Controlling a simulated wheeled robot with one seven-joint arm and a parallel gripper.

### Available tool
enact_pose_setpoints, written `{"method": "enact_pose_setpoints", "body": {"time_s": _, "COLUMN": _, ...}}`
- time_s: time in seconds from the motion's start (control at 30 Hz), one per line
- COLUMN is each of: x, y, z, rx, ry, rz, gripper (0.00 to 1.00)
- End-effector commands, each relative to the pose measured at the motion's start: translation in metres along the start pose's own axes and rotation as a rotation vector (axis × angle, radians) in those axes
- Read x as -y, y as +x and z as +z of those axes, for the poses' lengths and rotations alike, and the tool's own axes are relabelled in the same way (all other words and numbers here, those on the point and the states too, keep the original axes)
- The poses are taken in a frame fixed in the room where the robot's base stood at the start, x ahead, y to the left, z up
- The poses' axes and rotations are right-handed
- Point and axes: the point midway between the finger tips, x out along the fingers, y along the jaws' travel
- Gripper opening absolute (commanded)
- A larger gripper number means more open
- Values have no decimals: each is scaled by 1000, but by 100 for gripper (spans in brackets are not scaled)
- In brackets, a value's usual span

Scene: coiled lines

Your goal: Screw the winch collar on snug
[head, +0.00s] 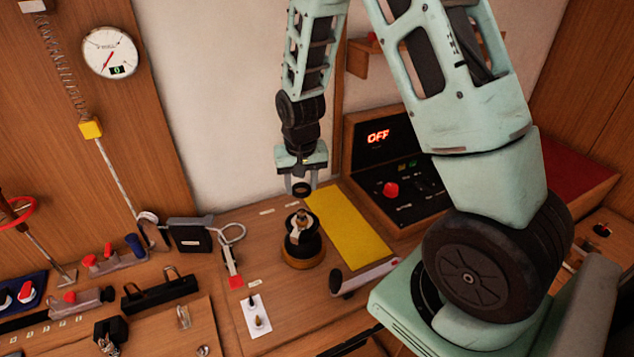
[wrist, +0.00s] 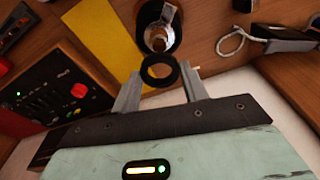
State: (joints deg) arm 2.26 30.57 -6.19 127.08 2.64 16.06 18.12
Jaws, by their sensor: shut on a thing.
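My gripper (head: 300,178) is shut on the winch collar (wrist: 160,73), a dark ring held between its two grey fingers. The collar (head: 301,189) also shows below the gripper in the head view. The winch (head: 301,248) is a black drum on a round wooden base, upright on the bench, with a metal post on top. The collar is above the winch and apart from it in the head view. In the wrist view the winch's metal top (wrist: 156,37) shows just beyond the collar.
A yellow strip (head: 348,228) lies right of the winch. Behind it stands a black control panel (head: 390,170) reading OFF, with a red knob. A winch handle (head: 365,277) lies in front. A looped line (head: 233,236) and a dark box (head: 190,235) are to the left.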

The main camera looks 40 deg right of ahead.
Motion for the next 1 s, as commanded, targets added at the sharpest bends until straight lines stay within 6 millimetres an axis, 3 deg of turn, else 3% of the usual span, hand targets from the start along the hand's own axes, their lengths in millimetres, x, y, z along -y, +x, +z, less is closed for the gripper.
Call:
{"method": "enact_pose_setpoints", "body": {"time_s": 0.27, "x": 2, "y": 8, "z": 2, "rx": 0, "ry": -9, "rz": -1, "gripper": 22}}
{"method": "enact_pose_setpoints", "body": {"time_s": 0.8, "x": 2, "y": 54, "z": 7, "rx": 0, "ry": -8, "rz": -1, "gripper": 22}}
{"method": "enact_pose_setpoints", "body": {"time_s": 1.0, "x": 2, "y": 58, "z": 8, "rx": 0, "ry": -8, "rz": -1, "gripper": 22}}
